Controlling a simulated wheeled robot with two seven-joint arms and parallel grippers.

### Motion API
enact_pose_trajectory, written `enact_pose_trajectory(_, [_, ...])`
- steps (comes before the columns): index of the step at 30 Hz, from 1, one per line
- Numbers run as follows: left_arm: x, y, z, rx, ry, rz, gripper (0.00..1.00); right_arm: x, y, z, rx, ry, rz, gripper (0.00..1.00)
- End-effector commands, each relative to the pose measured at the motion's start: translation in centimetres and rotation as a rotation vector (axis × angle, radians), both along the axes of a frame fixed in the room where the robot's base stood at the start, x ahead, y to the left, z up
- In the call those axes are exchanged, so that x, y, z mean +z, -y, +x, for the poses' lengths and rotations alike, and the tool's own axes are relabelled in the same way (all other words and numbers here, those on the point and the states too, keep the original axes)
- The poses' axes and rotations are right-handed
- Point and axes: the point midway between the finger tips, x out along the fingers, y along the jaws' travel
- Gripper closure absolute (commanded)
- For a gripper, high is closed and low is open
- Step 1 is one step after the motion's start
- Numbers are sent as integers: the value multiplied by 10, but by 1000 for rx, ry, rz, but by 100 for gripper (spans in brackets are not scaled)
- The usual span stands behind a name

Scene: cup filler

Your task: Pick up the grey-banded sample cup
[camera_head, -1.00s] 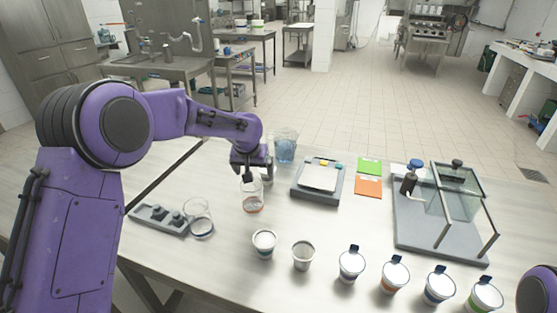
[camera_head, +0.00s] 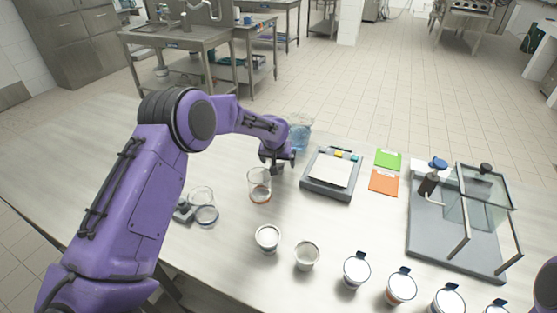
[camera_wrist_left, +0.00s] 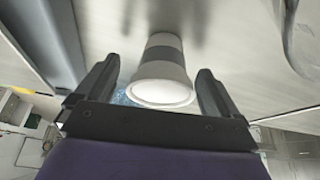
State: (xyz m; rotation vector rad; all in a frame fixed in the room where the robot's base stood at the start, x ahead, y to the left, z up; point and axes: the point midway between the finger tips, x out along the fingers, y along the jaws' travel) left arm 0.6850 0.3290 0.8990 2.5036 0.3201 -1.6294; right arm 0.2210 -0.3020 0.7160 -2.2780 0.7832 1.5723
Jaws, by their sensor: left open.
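The grey-banded sample cup (camera_wrist_left: 165,62) shows in the left wrist view, white with a grey band and its wide white end towards the camera. It sits between the two fingers of my left gripper (camera_wrist_left: 155,88), with a gap visible at the right finger. The gripper is open. In the head view my left gripper (camera_head: 279,164) is low over the table, just right of and behind an amber-bottomed beaker (camera_head: 260,185). The cup is hidden there by the gripper. My right gripper is not in view; only purple arm shows at the right edge.
A blue-tinted beaker (camera_head: 299,134) stands just behind the gripper. A scale (camera_head: 328,188) is to its right, then green (camera_head: 388,159) and orange (camera_head: 384,182) cards and a glass-sided rig (camera_head: 440,240). Open cups (camera_head: 268,238) and lidded cups (camera_head: 357,270) line the front.

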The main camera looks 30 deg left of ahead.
Motion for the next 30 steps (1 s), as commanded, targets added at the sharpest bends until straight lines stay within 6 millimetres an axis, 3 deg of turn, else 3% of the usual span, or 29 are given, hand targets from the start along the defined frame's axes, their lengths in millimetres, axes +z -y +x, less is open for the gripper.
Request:
enact_pose_trajectory(7, [-4, 0, 2, -1, 1, 1, 4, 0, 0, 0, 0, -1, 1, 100])
enact_pose_trajectory(8, [-4, 0, 2, -1, 1, 1, 11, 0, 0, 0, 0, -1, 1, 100])
enact_pose_trajectory(12, [-4, 0, 1, -1, 0, 0, 56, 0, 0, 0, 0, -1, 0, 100])
enact_pose_trajectory(13, [-4, 0, 1, -1, 0, 0, 62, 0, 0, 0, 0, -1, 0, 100])
enact_pose_trajectory(23, [-1, 0, 2, 0, 1, 0, 62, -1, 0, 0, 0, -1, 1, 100])
enact_pose_trajectory(30, [37, 5, -4, -4, 4, 0, 62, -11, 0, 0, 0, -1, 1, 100])
